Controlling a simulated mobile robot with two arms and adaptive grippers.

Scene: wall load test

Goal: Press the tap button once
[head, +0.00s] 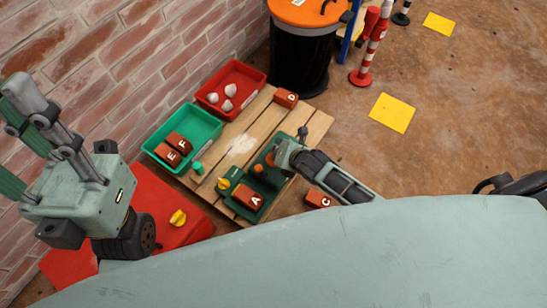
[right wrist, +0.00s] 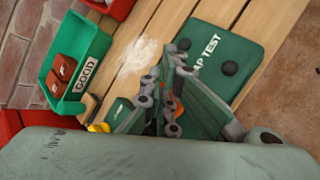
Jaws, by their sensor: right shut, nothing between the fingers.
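The green test board (head: 273,182) lies on the wooden pallet; part of its lettering, "AP TEST", shows in the right wrist view (right wrist: 206,52). A small orange knob (head: 258,168) shows on the board, with more orange beside my gripper. Which part is the tap button I cannot tell. My right gripper (head: 275,158) is shut and empty, over the board near the orange parts. In the right wrist view its fingers partly hide an orange part (right wrist: 179,107); contact is unclear. My left gripper (head: 22,110) is raised at the left edge, partly cut off.
Brick A (head: 249,196) lies at the board's near end. A green tray (head: 207,122) holds bricks E and F; a red tray (head: 249,77) holds pale lumps. Brick D (head: 286,98) and brick C (head: 318,200) lie near pallet edges. A brick wall (head: 130,50) stands left.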

